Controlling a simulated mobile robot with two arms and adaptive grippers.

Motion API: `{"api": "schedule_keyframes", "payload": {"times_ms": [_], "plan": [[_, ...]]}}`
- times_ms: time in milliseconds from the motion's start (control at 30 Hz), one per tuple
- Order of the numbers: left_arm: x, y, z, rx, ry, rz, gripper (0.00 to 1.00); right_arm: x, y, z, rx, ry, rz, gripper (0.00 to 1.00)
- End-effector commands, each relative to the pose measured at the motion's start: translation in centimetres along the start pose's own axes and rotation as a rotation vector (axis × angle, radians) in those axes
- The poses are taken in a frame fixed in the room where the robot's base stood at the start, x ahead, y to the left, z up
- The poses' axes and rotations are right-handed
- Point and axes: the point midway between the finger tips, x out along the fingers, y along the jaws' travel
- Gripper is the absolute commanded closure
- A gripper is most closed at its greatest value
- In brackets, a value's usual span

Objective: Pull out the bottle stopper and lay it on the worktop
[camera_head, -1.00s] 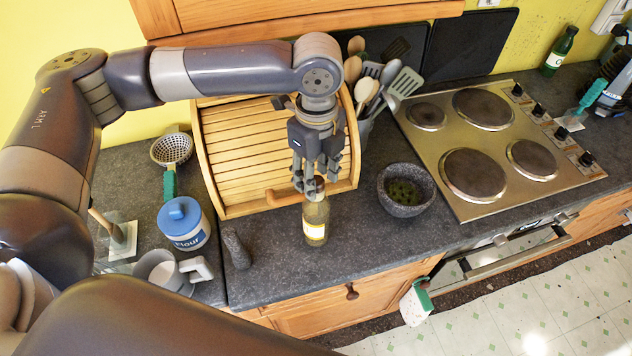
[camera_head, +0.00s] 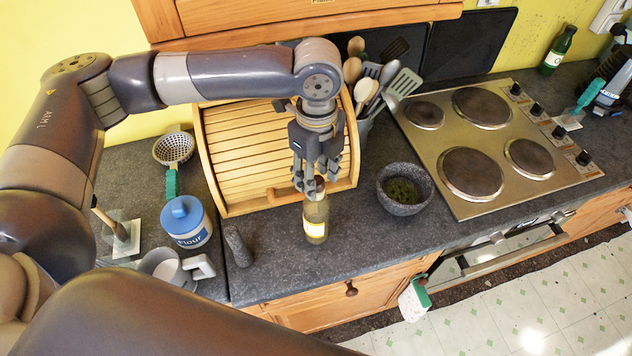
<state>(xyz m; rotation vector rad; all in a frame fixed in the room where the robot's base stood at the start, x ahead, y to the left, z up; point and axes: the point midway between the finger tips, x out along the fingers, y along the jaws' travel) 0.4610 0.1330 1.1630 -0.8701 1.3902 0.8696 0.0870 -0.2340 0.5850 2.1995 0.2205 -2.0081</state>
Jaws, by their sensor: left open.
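The bottle (camera_head: 316,220), of olive-brown glass with a pale yellow label, stands upright on the dark grey worktop (camera_head: 350,258) in front of the bread box. My left gripper (camera_head: 311,190) points down over the bottle, with its open fingers around the top of the neck. The stopper is at the bottle's mouth between the fingers and mostly hidden by them. I cannot tell whether the fingers touch it. My right gripper is not in view.
A stone mortar (camera_head: 405,190) stands right of the bottle, and its pestle (camera_head: 238,246) to the left. The bread box (camera_head: 247,150) is close behind. A flour jar (camera_head: 186,222) and a mug (camera_head: 163,268) stand farther left. Bare worktop lies right of the bottle, before the hob (camera_head: 497,150).

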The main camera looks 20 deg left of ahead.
Motion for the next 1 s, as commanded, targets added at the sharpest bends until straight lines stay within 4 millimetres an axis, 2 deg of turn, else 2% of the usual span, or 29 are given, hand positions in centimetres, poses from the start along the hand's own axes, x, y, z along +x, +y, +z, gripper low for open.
{"api": "schedule_keyframes", "payload": {"times_ms": [133,167,300,333,1000], "plan": [[0.04,-0.01,-0.01,0.0,0.0,0.0,0.6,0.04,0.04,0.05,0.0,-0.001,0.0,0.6],[0.04,-0.01,-0.01,0.0,0.0,0.0,0.64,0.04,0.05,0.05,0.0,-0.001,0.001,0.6],[0.04,0.0,-0.01,0.0,0.0,0.0,0.96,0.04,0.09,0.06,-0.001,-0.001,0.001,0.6],[0.05,0.0,-0.01,0.0,0.0,0.0,0.98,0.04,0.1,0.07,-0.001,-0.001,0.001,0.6],[-0.81,0.02,-0.01,0.001,0.0,0.0,0.98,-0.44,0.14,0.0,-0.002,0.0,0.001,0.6]]}}
